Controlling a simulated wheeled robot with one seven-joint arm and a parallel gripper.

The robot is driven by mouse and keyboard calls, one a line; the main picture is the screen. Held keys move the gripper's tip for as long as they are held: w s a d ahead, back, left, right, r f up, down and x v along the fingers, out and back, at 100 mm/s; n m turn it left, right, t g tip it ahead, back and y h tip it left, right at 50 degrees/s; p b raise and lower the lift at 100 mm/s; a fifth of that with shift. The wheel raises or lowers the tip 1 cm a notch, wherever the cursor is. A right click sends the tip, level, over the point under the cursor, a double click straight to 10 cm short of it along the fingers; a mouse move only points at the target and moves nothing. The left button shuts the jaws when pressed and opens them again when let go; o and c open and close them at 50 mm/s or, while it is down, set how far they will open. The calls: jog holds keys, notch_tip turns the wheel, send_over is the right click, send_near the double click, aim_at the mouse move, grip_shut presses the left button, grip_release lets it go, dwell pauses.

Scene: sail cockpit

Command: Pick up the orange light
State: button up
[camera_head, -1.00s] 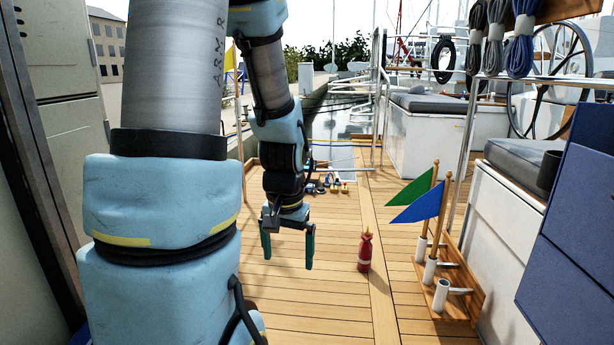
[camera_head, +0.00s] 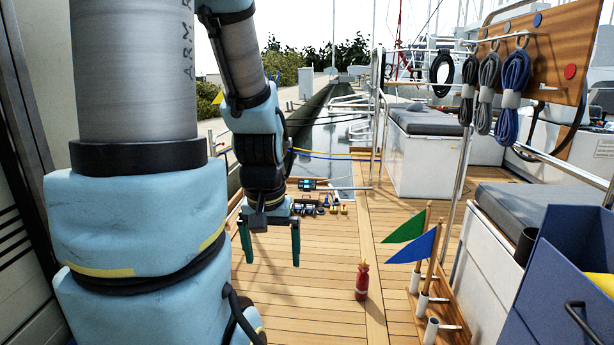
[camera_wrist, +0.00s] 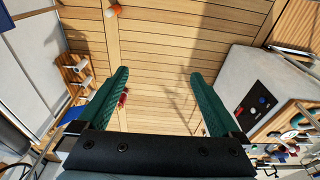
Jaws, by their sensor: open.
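My gripper (camera_head: 270,250) is above the wooden deck in the head view, its two green fingers apart and nothing between them. In the wrist view my gripper (camera_wrist: 158,76) is also open, with bare planks between the fingertips. A small orange and white thing (camera_wrist: 113,10) lies on the deck at the top edge of the wrist view, well beyond the fingertips. It may be the orange light. I cannot pick it out in the head view.
Green (camera_head: 408,227) and blue (camera_head: 416,246) flags stand in holders further right. Small tools (camera_head: 320,205) lie at the deck's far end. A blue bin (camera_head: 558,278) is at the right edge. Mid-deck planks are clear.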

notch_tip(320, 180, up, 11)
jog(key=p, duration=0.8)
jog(key=shift+f, duration=0.15)
jog(key=shift+f, duration=0.1)
jog(key=d+f+n+b, duration=0.2)
jog(key=d+f+b, duration=0.7)
jog(key=f+b, duration=0.6)
jog(key=w+d+f+n+g+b, duration=0.1)
jog(key=d+f+b, duration=0.9)
jog(key=f, duration=2)
jog(key=w+d+f+n+b, duration=0.1)
jog(key=d+f+n+b, duration=0.4)
jog(key=f+b, duration=1.5)
jog(key=shift+w+d+f+g, duration=0.1)
jog(key=shift+d+f, duration=0.4)
jog(key=shift+d, duration=0.35)
jog(key=shift+s+d+f+g, duration=0.1)
jog(key=shift+d+f, duration=0.35)
jog(key=shift+d, duration=0.45)
jog(key=shift+w+d+f+g, duration=0.1)
jog(key=shift+d+f, duration=0.4)
jog(key=shift+d, duration=0.35)
notch_tip(320, 180, down, 6)
jog(key=b, duration=0.3)
jog(key=shift+r, duration=0.15)
jog(key=f+b, duration=0.4)
jog(key=f, duration=0.1)
jog(key=shift+w+a+f, duration=0.1)
jog(key=shift+a, duration=0.1)
